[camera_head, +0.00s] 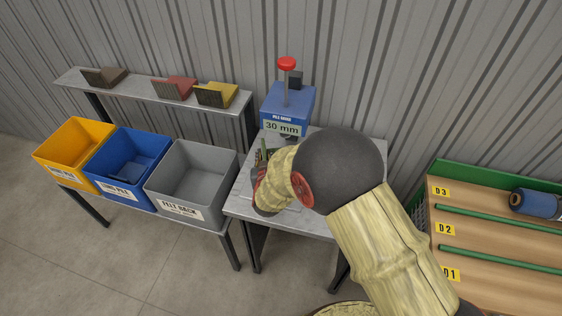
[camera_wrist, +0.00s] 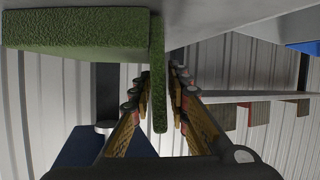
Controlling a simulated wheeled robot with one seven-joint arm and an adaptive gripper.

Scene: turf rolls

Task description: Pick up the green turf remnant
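The green turf remnant shows in the wrist view as a wide textured block (camera_wrist: 78,30) at the upper left and a thin green strip (camera_wrist: 158,85) beside it. I cannot tell whether block and strip are one piece. My gripper (camera_wrist: 159,72) has its fingers on both sides of the strip, with a narrow gap visible on the right side; contact on the left is unclear. In the head view my gripper (camera_head: 260,172) is over the grey table (camera_head: 360,150), in front of the blue pile gauge (camera_head: 285,105). My arm hides most of the remnant there.
Yellow (camera_head: 75,140), blue (camera_head: 128,160) and grey (camera_head: 190,180) bins stand left of the table. A shelf (camera_head: 140,85) behind them holds brown, red and yellow samples. A wooden rack (camera_head: 490,260) with a blue roll (camera_head: 535,203) stands at right.

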